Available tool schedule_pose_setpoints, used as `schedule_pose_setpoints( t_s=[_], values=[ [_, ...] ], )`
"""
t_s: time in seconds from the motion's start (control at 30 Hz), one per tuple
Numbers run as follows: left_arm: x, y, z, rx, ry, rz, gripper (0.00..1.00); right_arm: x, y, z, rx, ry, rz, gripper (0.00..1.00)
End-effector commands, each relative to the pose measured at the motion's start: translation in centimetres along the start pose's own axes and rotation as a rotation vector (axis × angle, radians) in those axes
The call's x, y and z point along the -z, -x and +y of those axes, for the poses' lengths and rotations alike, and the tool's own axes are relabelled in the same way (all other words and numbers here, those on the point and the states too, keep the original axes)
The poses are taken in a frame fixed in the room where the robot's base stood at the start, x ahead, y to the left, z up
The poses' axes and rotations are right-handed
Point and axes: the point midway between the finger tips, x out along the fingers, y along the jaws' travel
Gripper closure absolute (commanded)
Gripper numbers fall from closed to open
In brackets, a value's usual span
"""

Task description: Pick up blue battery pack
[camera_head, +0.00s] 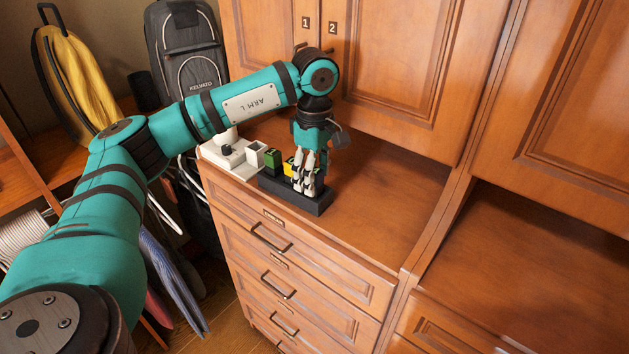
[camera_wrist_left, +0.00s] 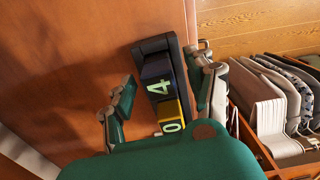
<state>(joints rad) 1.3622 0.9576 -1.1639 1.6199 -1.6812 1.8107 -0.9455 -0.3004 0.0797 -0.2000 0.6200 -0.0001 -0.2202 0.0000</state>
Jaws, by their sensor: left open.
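My left gripper (camera_head: 308,186) is open and points down over the black holder (camera_head: 315,205) on the cabinet top. In the left wrist view, its two fingers stand apart on either side of the holder. Between them is a dark, bluish pack (camera_wrist_left: 154,68) with a pale green "4", which looks like the blue battery pack. A yellow pack (camera_wrist_left: 168,110) marked "0" sits beside it. In the head view the fingers cover the blue pack. A green pack (camera_head: 273,158) and the yellow one show left of the fingers. My right gripper is not in view.
A white device (camera_head: 228,150) and a small white open box (camera_head: 256,153) stand left of the holder. Cabinet doors (camera_head: 400,60) rise behind, with drawers (camera_head: 285,240) below. The cabinet top right of the holder is clear.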

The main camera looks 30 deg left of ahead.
Motion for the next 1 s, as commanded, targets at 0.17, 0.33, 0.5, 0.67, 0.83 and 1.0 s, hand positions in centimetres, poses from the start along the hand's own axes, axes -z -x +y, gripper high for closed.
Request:
schedule_pose_setpoints(
  t_s=[0.17, 0.33, 0.5, 0.67, 0.83, 1.0],
  values=[
    [0.01, -0.38, 0.01, -0.001, 0.0, 0.0, 0.44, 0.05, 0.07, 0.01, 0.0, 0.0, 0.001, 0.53],
    [0.01, -0.37, 0.01, -0.001, 0.0, 0.0, 0.55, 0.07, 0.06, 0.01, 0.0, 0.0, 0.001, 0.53],
    [0.02, -0.35, 0.01, -0.001, 0.0, 0.0, 0.77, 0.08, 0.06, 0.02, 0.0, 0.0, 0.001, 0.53],
    [0.01, -0.34, 0.01, -0.001, 0.0, 0.0, 0.98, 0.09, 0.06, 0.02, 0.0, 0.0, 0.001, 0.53],
    [0.01, -0.31, 0.02, -0.002, 0.0, 0.0, 1.0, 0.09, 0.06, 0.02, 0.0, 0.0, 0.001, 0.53],
    [0.0, -0.12, 0.03, -0.002, 0.0, 0.0, 1.0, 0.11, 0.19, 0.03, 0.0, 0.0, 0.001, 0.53]
  ],
)
